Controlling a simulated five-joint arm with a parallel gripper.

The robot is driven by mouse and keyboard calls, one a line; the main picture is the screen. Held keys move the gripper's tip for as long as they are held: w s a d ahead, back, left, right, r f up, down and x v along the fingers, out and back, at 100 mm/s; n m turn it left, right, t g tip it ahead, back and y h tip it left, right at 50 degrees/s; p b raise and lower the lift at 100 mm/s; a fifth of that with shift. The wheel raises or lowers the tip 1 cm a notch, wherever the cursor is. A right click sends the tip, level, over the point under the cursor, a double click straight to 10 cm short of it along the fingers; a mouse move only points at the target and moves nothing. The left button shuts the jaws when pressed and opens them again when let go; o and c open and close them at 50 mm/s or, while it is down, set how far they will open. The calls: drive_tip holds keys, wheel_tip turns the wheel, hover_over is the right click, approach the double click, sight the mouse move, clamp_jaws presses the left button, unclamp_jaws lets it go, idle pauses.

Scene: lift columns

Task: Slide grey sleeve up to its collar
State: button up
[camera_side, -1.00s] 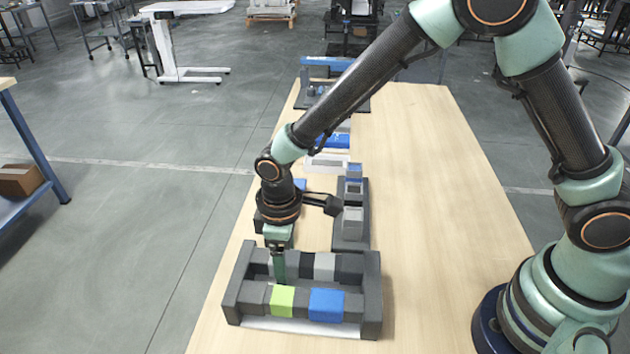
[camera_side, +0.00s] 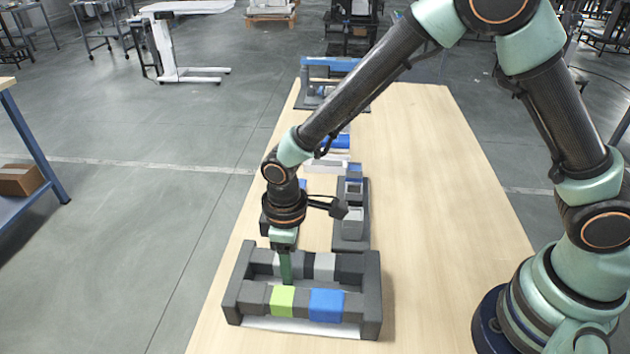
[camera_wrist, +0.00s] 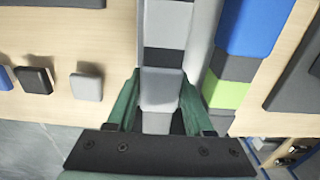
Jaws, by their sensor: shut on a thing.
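My gripper (camera_wrist: 158,108) has its green fingers on either side of a grey sleeve (camera_wrist: 160,88) on the rear rail of a dark frame (camera_side: 371,300). It is shut on this sleeve. In the side view, my gripper (camera_side: 286,280) reaches down into the frame and hides most of the sleeve. A black band (camera_wrist: 163,57) lies just ahead of the sleeve in the wrist view; I see no clear gap between them. The band also shows in the side view (camera_side: 307,262). A light grey section (camera_side: 324,264) lies beyond it.
The parallel front rail carries a green sleeve (camera_side: 282,300) and a blue sleeve (camera_side: 326,304), close to my right finger in the wrist view. Behind the frame stands a dark fixture with grey blocks (camera_side: 353,222). The table (camera_side: 440,230) to the right is clear.

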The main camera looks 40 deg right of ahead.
sight(326, 261)
drive_tip(key=shift+s+d, duration=2.2)
drive_tip(key=shift+d, duration=0.05)
drive_tip(key=o, duration=0.9)
drive_tip(key=shift+o, duration=0.2)
drive_tip(key=shift+r, duration=0.1)
drive_tip(key=shift+r, duration=3.4)
